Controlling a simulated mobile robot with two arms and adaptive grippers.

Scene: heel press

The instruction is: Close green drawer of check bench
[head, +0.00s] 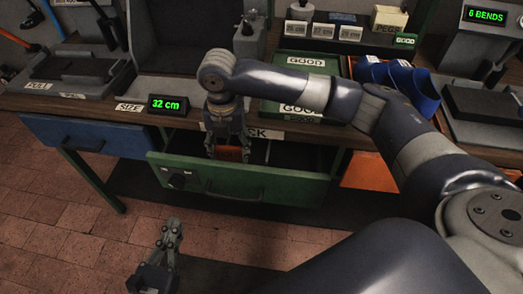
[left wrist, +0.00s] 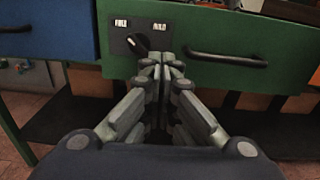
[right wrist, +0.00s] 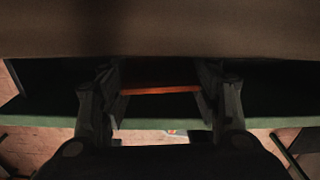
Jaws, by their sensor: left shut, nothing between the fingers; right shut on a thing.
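The green drawer (head: 235,190) of the bench stands pulled out, its dark inside showing behind the front. Its front has a black handle (left wrist: 226,59) and a dark dial (left wrist: 136,45) under two small labels. My right gripper (head: 228,152) reaches down at the drawer opening, behind the front panel. It is shut on an orange thing (right wrist: 160,90), mostly hidden, which spans between its separated fingers. My left gripper (head: 174,226) is low, in front of and below the drawer's left end in the head view. Its fingers are together and empty, near the dial in the left wrist view (left wrist: 165,62).
A blue drawer (head: 85,136) is at the left and an orange panel (head: 368,173) at the right. Above are the wooden bench edge (head: 65,104), a "32 cm" display (head: 169,104), green trays and blue bins (head: 412,82). The brick floor in front is clear.

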